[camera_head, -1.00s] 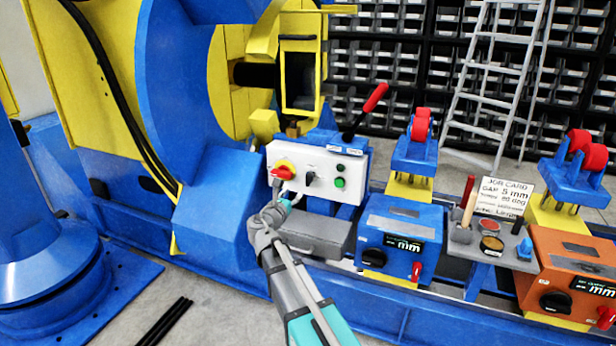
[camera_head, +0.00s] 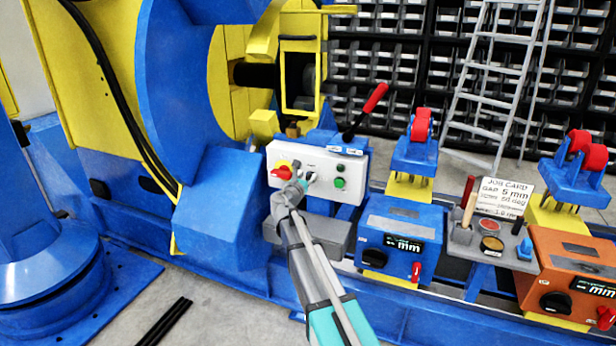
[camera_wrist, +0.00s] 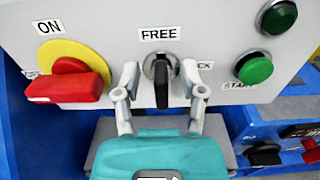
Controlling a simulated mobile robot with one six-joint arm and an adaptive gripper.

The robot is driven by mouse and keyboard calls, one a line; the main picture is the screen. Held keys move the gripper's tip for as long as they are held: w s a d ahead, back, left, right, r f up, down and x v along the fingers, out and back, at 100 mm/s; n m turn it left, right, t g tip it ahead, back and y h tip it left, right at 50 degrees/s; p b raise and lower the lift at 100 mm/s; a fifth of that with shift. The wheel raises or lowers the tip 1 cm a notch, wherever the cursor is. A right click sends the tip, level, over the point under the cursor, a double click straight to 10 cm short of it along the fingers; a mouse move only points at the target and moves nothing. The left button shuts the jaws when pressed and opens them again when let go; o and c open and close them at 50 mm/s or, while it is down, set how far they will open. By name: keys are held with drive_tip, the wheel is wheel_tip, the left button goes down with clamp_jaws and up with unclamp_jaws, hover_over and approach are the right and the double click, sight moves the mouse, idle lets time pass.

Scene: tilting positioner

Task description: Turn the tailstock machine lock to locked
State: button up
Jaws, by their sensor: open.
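The tailstock lock is a black knob (camera_wrist: 161,84) on a silver round base, under a label reading FREE (camera_wrist: 159,33). Its handle points straight down in the wrist view. A label partly hidden to its right ends in "CK" (camera_wrist: 205,65). My gripper (camera_wrist: 160,95) is open, one finger on each side of the knob, with a gap visible on both sides. In the head view my gripper (camera_head: 302,182) is at the white control panel (camera_head: 346,165) and covers most of the knob.
A red switch (camera_wrist: 68,84) on a yellow disc, labelled ON, sits close left of my left finger. A green button (camera_wrist: 254,70) and a dark green lamp (camera_wrist: 279,17) are at the right. A grey box (camera_head: 330,235) juts out below the panel.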

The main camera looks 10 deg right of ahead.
drive_tip(key=shift+w+d, duration=0.35)
drive_tip(key=shift+w, duration=0.05)
clamp_jaws()
